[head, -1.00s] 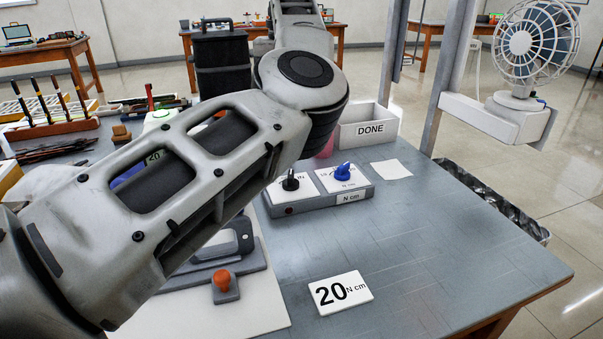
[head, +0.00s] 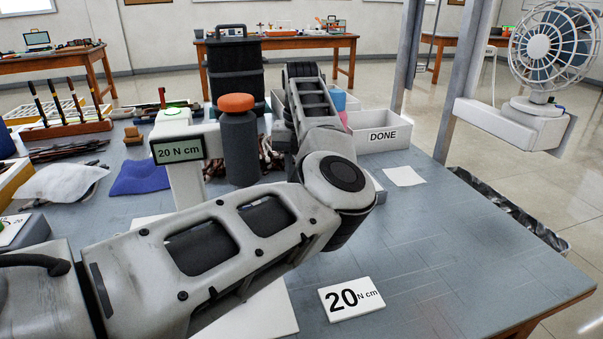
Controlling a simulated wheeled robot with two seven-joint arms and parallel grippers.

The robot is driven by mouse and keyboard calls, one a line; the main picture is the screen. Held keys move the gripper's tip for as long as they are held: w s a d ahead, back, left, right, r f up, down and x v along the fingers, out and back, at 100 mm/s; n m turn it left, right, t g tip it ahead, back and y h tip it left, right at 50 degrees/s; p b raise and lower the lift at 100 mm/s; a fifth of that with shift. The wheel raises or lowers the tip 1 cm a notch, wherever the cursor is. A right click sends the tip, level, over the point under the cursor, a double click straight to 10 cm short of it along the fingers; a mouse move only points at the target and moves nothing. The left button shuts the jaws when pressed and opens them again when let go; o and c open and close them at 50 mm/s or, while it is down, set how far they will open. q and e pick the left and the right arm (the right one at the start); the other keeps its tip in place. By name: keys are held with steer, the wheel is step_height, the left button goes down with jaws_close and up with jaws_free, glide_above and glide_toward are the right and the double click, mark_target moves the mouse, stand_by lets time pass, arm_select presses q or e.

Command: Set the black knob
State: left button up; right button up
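The black knob is hidden behind my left arm in the head view. Only a small edge of its grey box (head: 379,190) shows at the right of the arm's elbow. The blue knob on that box is hidden too. My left arm comes in from the left and bends away toward the back of the table. Its gripper is hidden from view. A white card reading "20 N cm" (head: 352,298) lies on the table at the front. A white device's display (head: 180,148) also reads "20 N cm". My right gripper is not in view.
A dark cylinder with an orange top (head: 238,140) stands beside the display. A white DONE bin (head: 383,137) stands behind the elbow. A blue cloth (head: 140,177) and a tool rack (head: 65,129) are at the left. The table's right part is clear.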

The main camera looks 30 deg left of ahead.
arm_select(q)
steer(key=shift+f, duration=0.15)
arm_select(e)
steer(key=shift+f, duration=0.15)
arm_select(q)
jaws_close()
steer(key=n, duration=0.1)
steer(key=n+p, duration=0.1)
steer(key=shift+r+n, duration=0.2)
steer(key=shift+n, duration=0.1)
steer(key=shift+f+n+p, duration=0.1)
steer(key=shift+n+p, duration=0.2)
steer(key=shift+n, duration=0.6)
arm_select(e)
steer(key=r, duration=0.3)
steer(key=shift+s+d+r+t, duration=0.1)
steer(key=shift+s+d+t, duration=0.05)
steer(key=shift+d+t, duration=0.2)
arm_select(q)
jaws_free()
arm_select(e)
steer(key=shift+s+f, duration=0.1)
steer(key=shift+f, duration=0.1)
